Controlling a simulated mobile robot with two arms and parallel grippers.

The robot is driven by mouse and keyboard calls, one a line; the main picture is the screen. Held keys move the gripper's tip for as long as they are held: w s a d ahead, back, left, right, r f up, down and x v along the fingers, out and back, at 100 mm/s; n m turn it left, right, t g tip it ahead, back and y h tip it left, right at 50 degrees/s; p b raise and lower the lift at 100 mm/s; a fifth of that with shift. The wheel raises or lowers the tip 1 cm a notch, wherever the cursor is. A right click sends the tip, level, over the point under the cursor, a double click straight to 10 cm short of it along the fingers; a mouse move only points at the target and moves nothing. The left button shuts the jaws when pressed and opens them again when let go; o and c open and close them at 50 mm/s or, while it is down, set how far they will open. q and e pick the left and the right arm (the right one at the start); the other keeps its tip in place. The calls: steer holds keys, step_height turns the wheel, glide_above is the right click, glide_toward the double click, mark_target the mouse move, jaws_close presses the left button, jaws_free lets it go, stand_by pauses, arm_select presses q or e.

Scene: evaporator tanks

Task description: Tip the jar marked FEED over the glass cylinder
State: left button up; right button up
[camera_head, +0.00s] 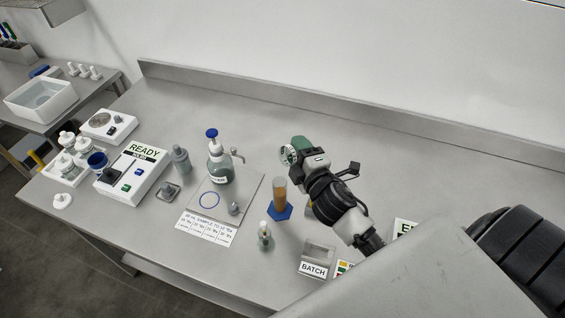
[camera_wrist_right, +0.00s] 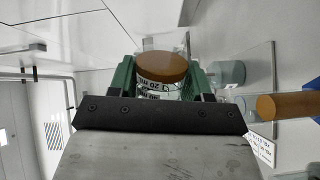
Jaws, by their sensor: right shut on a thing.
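My right gripper (camera_head: 292,150) has green fingers and is shut on a small clear jar (camera_head: 287,156). In the right wrist view the jar (camera_wrist_right: 162,72) sits between the fingers, with an amber disc at its end and partly hidden print; I cannot read FEED on it. The jar appears tilted over on its side, its round end facing left in the head view. The glass cylinder (camera_head: 280,191), holding amber liquid, stands upright on a blue base just below the gripper in the picture. It also shows at the right of the right wrist view (camera_wrist_right: 286,105). My left gripper is not in view.
A blue-capped bottle (camera_head: 219,165) stands on a grey plate (camera_head: 250,188) left of the cylinder. A small vial (camera_head: 264,236) and a BATCH holder (camera_head: 317,258) stand nearer the front. A READY device (camera_head: 133,178) is farther left. The bench behind is clear.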

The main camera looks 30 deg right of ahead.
steer(key=shift+a+r+n, duration=0.2)
steer(key=shift+r+n, duration=0.25)
steer(key=shift+n, duration=0.65)
stand_by(1.6)
steer(key=shift+p, duration=0.3)
stand_by(0.8)
steer(key=m, duration=0.1)
steer(key=f+m+p, duration=0.1)
steer(key=m, duration=0.2)
steer(key=shift+d+f, duration=0.25)
steer(key=shift+d, duration=0.1)
steer(key=shift+f+m+g+y+p, duration=0.2)
steer(key=shift+f+m+p, duration=0.25)
steer(key=shift+m, duration=0.5)
steer(key=shift+f+m+g+y+p, duration=0.15)
steer(key=shift+f+m+p, duration=0.25)
steer(key=shift+m, duration=0.55)
steer(key=shift+a+f+m+p, duration=0.1)
steer(key=shift+f+m+p, duration=0.15)
steer(key=shift+m, duration=0.4)
steer(key=shift+a+f+m+p, duration=0.1)
steer(key=shift+f+m+p, duration=0.15)
steer(key=shift+m, duration=0.4)
steer(key=m, duration=0.1)
steer(key=a+f+m+y+p, duration=0.1)
steer(key=m, duration=0.1)
steer(key=shift+f+m+g+p, duration=0.25)
steer(key=shift+f+m+p, duration=0.05)
steer(key=shift+d, duration=0.1)
